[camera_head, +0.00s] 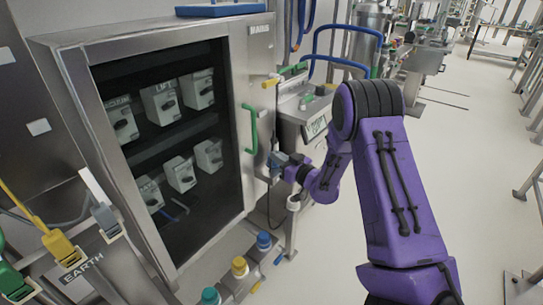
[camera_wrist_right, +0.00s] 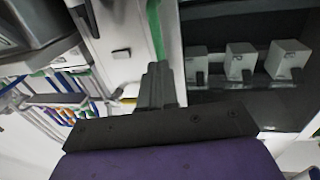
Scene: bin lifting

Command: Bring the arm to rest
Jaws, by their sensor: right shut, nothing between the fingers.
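My right arm is purple and reaches in from the lower right of the head view. Its right gripper (camera_head: 276,161) is beside the right edge of the steel cabinet (camera_head: 260,66), just below the green door handle (camera_head: 250,129). In the wrist view the right gripper (camera_wrist_right: 158,72) has its dark fingers together, with nothing seen between them. The green handle (camera_wrist_right: 155,30) shows just beyond the fingertips there. I cannot tell whether the fingers touch it. My left gripper is not in view.
Behind the cabinet's dark glass stand several white boxes (camera_head: 161,101). Blue, yellow and teal capped items (camera_head: 240,267) stand in front of the cabinet. A steel machine with a small display (camera_head: 316,126) stands behind my gripper. The pale floor (camera_head: 480,150) at right is mostly clear.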

